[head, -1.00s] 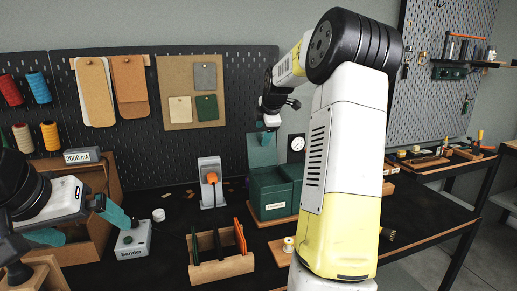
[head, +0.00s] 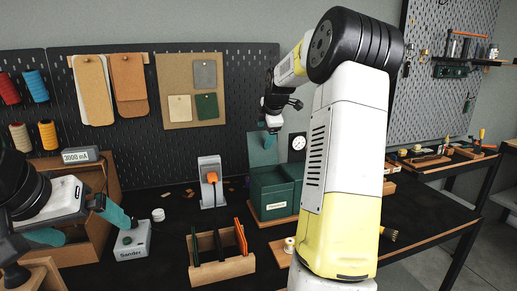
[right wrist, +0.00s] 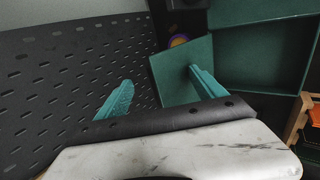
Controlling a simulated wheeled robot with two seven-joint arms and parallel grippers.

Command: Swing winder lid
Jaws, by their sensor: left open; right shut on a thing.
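The winder is a dark green box (head: 272,192) with a small pale label, standing on the bench at the middle of the head view. Its green lid (head: 262,155) stands upright at the back. It also shows in the right wrist view as a flat green panel (right wrist: 175,75) beside the box's open inside (right wrist: 265,58). My right gripper (head: 271,137) is at the lid's top edge, shut on the lid; its teal fingers (right wrist: 160,92) lie on either side of the panel. My left gripper (head: 82,226) is open and empty near the grey sander box (head: 132,243).
A wooden rack (head: 222,268) with upright dark and orange pieces stands in front of the winder. A black pegboard (right wrist: 60,85) lies close behind the lid.

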